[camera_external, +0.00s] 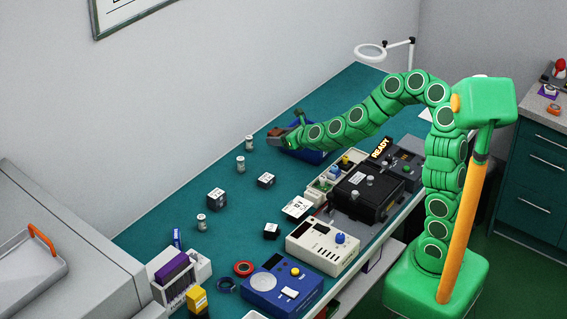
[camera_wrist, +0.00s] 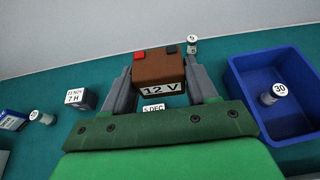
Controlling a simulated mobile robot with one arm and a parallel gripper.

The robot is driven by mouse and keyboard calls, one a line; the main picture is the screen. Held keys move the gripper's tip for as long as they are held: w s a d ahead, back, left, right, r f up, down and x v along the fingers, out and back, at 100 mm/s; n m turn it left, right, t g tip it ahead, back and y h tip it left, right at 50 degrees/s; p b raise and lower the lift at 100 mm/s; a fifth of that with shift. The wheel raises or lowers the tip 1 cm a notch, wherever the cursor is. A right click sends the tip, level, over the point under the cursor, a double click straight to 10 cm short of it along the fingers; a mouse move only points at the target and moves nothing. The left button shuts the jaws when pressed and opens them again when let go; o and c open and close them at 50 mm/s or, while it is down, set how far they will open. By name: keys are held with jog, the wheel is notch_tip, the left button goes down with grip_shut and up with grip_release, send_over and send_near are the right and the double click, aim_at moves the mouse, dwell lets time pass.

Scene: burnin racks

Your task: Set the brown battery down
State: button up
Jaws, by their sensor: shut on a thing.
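The brown battery (camera_wrist: 157,68) shows in the wrist view, with a "12 V" label on its near side and a red and a dark terminal on top. My gripper (camera_wrist: 160,80) is shut on it, one grey finger on each side. In the external view my gripper (camera_external: 284,136) is at the far part of the teal bench (camera_external: 200,185), near the wall, and the brown battery (camera_external: 275,132) shows small at its tip. Whether the battery touches the bench is hard to tell.
A blue bin (camera_wrist: 235,75) stands right of the battery, holding a "30" cylinder (camera_wrist: 272,94). Another cylinder (camera_wrist: 192,45) stands behind the battery. A "5 DEC" label (camera_wrist: 153,107) shows below it. A dark block (camera_wrist: 80,98) is at left. Bench between block and battery is clear.

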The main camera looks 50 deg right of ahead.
notch_tip(320, 180, up, 11)
jog(key=shift+r, duration=0.1)
jog(key=s+d+f, duration=0.2)
jog(key=d, duration=0.6)
jog(key=s+d+f, duration=0.1)
jog(key=d, duration=0.7)
notch_tip(320, 180, up, 3)
send_over(421, 153)
notch_tip(421, 153, down, 28)
jog(key=shift+a, duration=0.1)
dwell(1.2)
jog(key=o, duration=1.2)
jog(key=shift+f, duration=0.1)
jog(key=shift+c, duration=0.2)
